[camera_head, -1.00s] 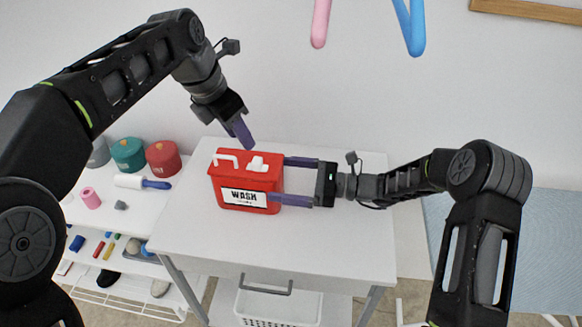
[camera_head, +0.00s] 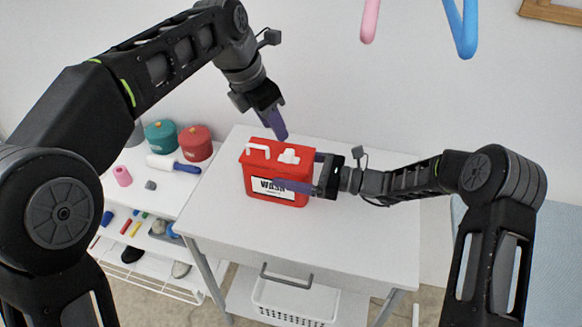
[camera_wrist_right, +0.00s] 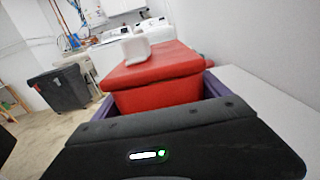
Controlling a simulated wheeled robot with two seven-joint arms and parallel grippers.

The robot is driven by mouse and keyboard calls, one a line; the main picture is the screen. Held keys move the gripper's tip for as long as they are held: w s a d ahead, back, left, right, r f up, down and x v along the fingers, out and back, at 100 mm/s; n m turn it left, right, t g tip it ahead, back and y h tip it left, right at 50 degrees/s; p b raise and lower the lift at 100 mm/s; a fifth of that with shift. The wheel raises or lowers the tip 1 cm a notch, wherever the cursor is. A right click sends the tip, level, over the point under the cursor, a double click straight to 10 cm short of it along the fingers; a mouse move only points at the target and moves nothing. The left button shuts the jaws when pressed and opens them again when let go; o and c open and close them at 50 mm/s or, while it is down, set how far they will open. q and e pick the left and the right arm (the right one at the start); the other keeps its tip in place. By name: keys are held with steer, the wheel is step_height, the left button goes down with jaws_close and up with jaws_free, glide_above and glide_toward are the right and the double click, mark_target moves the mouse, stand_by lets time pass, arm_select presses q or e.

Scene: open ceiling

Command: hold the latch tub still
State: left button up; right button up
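The latch tub is a red box (camera_head: 291,195) with a white "WASH" label and white parts on its lid. It stands upright on the white table. My right gripper (camera_head: 297,172) comes in from the right, one purple finger along the tub's front and the other behind it. In the right wrist view the tub (camera_wrist_right: 158,78) fills the space between both fingers, with no clear gap, so the gripper looks shut on it. My left gripper (camera_head: 279,131) points down above the back of the lid, apart from it. Its fingers overlap in view, so their opening is unclear.
The white table (camera_head: 235,225) is clear around the tub. On the left are a teal canister (camera_head: 160,137), a red canister (camera_head: 196,143), a white roller with a blue handle (camera_head: 173,164) and a pink spool (camera_head: 122,176). A white basket (camera_head: 295,302) sits below.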

arm_select(q)
steer(key=shift+c, duration=0.4)
arm_select(e)
steer(key=c, duration=1.4)
arm_select(q)
steer(key=shift+a, duration=0.15)
steer(key=shift+c, duration=0.6)
steer(key=shift+m+h, duration=0.3)
steer(key=shift+h, duration=0.1)
steer(key=a, duration=0.4)
steer(key=w+a, duration=0.1)
steer(key=a, duration=0.1)
steer(key=shift+f, duration=0.35)
jaws_close()
steer(key=m+h, duration=0.1)
steer(key=m, duration=0.8)
steer(key=m+h, duration=0.1)
steer(key=m, duration=0.9)
steer(key=m+h, duration=0.1)
steer(key=m, duration=0.9)
steer(key=shift+s+d+r, duration=0.1)
steer(key=shift+s, duration=0.2)
